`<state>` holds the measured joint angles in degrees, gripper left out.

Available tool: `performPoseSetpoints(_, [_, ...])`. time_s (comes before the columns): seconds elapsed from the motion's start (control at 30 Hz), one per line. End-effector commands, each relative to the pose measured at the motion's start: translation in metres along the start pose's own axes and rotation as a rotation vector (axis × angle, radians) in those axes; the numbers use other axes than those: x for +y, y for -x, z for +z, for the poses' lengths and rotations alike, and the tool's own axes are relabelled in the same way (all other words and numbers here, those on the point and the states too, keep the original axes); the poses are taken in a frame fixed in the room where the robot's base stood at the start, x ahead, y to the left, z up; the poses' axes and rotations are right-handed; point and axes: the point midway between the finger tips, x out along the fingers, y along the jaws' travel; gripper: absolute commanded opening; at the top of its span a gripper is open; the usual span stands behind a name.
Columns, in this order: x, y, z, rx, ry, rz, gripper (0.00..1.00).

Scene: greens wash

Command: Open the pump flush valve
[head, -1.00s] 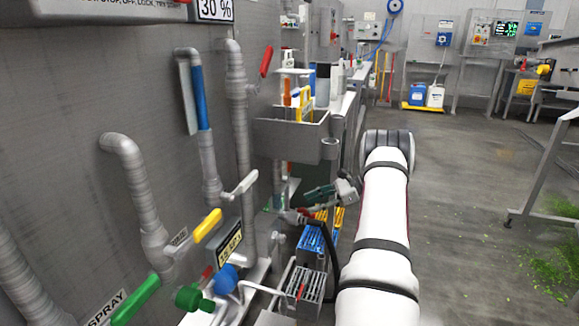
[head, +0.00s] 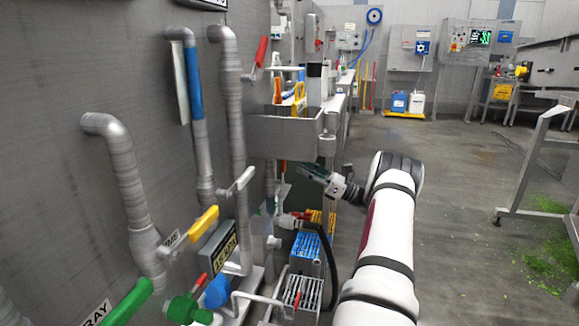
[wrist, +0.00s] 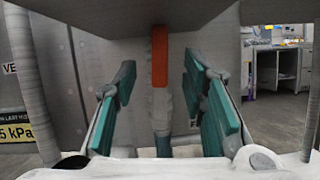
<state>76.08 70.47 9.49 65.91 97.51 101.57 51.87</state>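An upright orange-red handle (wrist: 160,57) on a grey pipe shows in the wrist view, between my fingers and beyond them. In the head view a small orange piece (head: 284,167) shows below the grey basin, seemingly the same handle. My gripper (head: 309,172) is open and empty, its teal pads wide apart in the wrist view (wrist: 163,105). It does not appear to touch the handle.
The grey basin (head: 278,137) is close above my gripper. Other valve handles line the left wall: yellow (head: 203,225), green (head: 125,303), blue (head: 217,291) and red (head: 261,51). A blue crate (head: 307,247) and black hose stand below.

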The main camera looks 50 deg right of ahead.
Motion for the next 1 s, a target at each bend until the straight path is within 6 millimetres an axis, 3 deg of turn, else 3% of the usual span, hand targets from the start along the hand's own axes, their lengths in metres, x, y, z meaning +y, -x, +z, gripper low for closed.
performPoseSetpoints(0.1, [0.000, -0.023, -0.002, 0.002, 0.000, 0.003, 0.38])
performPoseSetpoints(0.33, [0.000, -0.052, -0.002, 0.001, 0.000, 0.000, 0.38])
performPoseSetpoints(0.77, [0.000, -0.061, 0.000, 0.001, 0.000, 0.000, 0.38])
performPoseSetpoints(0.93, [0.000, -0.061, 0.000, 0.001, 0.000, 0.000, 0.00])
performPoseSetpoints(1.0, [0.000, -0.061, 0.000, 0.001, 0.000, 0.000, 0.00])
